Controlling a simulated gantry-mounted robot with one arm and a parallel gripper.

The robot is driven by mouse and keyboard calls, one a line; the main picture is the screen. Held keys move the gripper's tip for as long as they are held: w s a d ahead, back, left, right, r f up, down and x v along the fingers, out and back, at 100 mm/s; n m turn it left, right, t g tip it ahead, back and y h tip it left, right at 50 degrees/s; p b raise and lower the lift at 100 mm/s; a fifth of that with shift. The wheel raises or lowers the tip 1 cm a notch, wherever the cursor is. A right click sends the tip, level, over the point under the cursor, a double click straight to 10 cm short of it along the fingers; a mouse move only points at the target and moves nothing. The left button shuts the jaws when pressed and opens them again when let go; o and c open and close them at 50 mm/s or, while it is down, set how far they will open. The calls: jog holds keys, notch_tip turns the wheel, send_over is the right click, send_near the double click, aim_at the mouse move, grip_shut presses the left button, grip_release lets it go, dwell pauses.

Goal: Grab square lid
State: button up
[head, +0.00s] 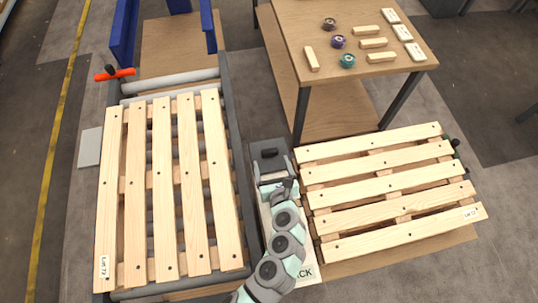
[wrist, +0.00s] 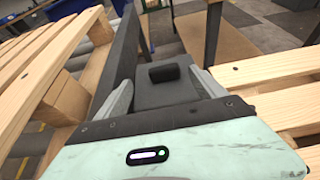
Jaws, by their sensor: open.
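The square lid (head: 262,147) is a dark grey plate with a black knob (head: 269,153) on top. It lies in the gap between two wooden pallets in the head view. My gripper (head: 272,165) is open at the lid's near side. In the wrist view, the lid (wrist: 160,96) and its black knob (wrist: 165,72) show ahead, between the spread fingers of my gripper (wrist: 160,88). The fingers do not touch the knob. My gripper hides the near part of the lid, and how high the fingers are above it is hard to tell.
A slatted pallet (head: 190,190) lies on the roller conveyor at left, close beside the gap. Another pallet (head: 390,190) lies at right. A wooden table (head: 300,20) at the back holds wood blocks and round coloured pieces. A flat grey plate (head: 89,147) lies far left.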

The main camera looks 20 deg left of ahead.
aim_at(270, 154)
jog(key=shift+d+b+x, duration=0.15)
jog(key=shift+b+x, duration=0.25)
jog(key=shift+x, duration=1.4)
jog(key=shift+d+b+x, duration=0.1)
jog(key=shift+b+x, duration=0.3)
jog(key=shift+x, duration=1.4)
jog(key=shift+w, duration=0.15)
jog(key=shift+c, duration=0.6)
jog(key=c, duration=1.5)
